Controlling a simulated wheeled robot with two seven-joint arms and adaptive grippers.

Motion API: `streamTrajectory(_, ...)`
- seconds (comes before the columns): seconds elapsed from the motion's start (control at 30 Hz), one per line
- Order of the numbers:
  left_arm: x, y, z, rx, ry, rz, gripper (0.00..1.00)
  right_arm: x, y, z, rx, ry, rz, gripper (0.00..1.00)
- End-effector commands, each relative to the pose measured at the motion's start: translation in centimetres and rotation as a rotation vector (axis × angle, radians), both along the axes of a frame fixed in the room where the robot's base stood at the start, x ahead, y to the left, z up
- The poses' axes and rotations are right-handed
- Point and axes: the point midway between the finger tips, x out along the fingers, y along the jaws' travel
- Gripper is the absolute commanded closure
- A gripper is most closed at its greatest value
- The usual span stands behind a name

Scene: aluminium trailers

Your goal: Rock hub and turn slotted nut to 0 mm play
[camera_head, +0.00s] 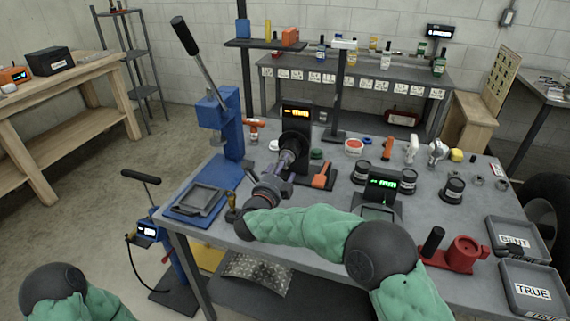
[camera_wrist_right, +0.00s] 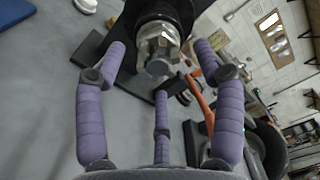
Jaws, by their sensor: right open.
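The hub (camera_head: 295,143) is a dark round part on a black stand with a lit amber display (camera_head: 297,113), near the middle of the bench. In the right wrist view the dark hub (camera_wrist_right: 160,14) has a silver metal end (camera_wrist_right: 157,48) facing me. I cannot make out the nut's slots. My right gripper (camera_head: 284,168) reaches toward the hub from the front. In the wrist view its purple fingers (camera_wrist_right: 160,68) are spread open around the space before the silver end, with no visible grip on it. My left gripper is out of view; only part of the left arm shows.
An orange-handled tool (camera_head: 322,176) lies close right of the hub. A green-lit display (camera_head: 383,185), dark cylinders and a red fixture (camera_head: 462,252) occupy the bench's right side.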

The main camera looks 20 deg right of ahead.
Motion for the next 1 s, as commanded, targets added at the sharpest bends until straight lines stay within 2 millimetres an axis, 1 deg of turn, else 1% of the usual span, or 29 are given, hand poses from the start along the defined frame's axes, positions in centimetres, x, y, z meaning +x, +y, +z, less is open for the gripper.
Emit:
streamTrajectory(0.03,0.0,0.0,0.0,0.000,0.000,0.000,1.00,-0.9,0.7,0.1,0.001,-0.001,0.004,0.31)
streamTrajectory(0.2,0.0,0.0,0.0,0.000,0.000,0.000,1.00,-3.7,2.6,0.1,0.002,-0.001,0.001,0.31)
streamTrajectory(0.3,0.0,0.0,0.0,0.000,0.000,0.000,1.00,-5.2,3.5,0.1,-0.001,-0.001,0.001,0.31)
streamTrajectory(0.43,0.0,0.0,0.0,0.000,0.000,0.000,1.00,-6.5,4.3,0.1,0.000,-0.002,-0.001,0.31)
streamTrajectory(0.63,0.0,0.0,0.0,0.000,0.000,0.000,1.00,-7.3,4.8,0.1,0.000,-0.002,-0.003,0.31)
streamTrajectory(1.0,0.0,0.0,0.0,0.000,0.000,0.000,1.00,-7.3,4.8,0.0,0.000,-0.002,-0.003,0.31)
